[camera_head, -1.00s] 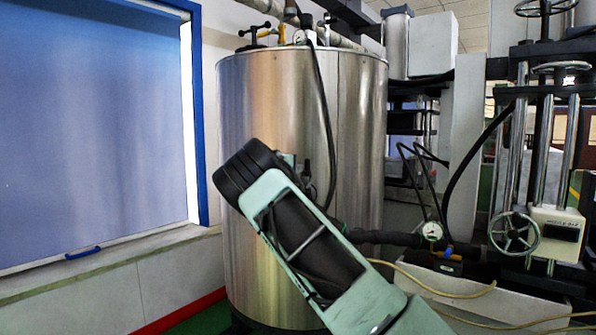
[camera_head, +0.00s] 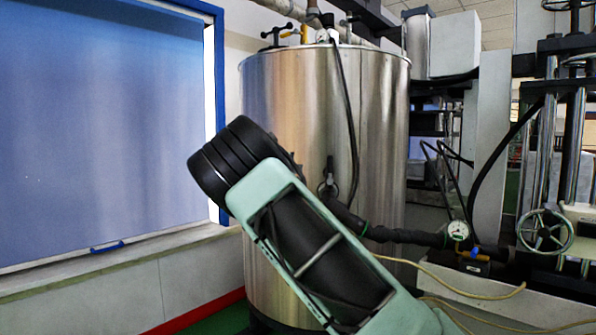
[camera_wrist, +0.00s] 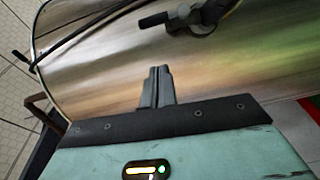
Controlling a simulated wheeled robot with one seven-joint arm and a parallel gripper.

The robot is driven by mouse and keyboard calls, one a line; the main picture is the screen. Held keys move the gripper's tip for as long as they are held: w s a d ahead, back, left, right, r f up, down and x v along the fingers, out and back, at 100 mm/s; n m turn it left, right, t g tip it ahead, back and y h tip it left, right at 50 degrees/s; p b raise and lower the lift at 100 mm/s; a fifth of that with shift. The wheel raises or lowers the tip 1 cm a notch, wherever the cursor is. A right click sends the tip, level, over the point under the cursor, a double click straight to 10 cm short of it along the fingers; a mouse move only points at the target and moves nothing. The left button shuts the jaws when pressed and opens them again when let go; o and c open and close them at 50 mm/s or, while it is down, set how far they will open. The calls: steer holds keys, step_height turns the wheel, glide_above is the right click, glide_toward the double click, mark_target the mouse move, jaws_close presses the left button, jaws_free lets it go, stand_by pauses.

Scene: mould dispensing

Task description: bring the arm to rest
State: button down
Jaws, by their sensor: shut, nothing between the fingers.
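My gripper (camera_wrist: 157,73) shows in the wrist view, its two dark fingers shut together and empty. It points toward the side of a large shiny metal tank (camera_wrist: 120,62), and I cannot tell how far it is from the metal. In the head view my green and black arm rises from the bottom, bent, in front of the tank (camera_head: 375,115). My fingers are not visible in the head view.
A blue blind (camera_head: 100,120) in a window is at the left, above a pale sill (camera_head: 130,262). A gauge (camera_head: 458,230) on a black pipe is right of the tank, beside a handwheel (camera_head: 545,231). A thin yellow hose (camera_head: 470,290) runs low at the right.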

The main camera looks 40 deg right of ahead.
stand_by(0.3)
steer(key=s+a+f+m+y+p, duration=0.15)
steer(key=s+a+f+y, duration=0.25)
steer(key=a+f+y, duration=0.55)
steer(key=s+a+f+n+g+y+p, duration=0.1)
steer(key=s+a+f, duration=0.3)
steer(key=a, duration=0.5)
steer(key=s+a+f+n+y+p, duration=0.1)
steer(key=s+a+f, duration=0.25)
steer(key=a, duration=0.55)
steer(key=s+a+n+g+y+p, duration=0.25)
steer(key=s+a+y, duration=0.25)
steer(key=s+a, duration=1.15)
steer(key=s+a+n, duration=0.1)
steer(key=s+a, duration=0.2)
steer(key=s, duration=0.5)
steer(key=s+a+r+n+g+y+p, duration=0.1)
steer(key=s+a, duration=0.3)
steer(key=s, duration=0.3)
steer(key=shift+s, duration=0.35)
steer(key=shift+r, duration=0.1)
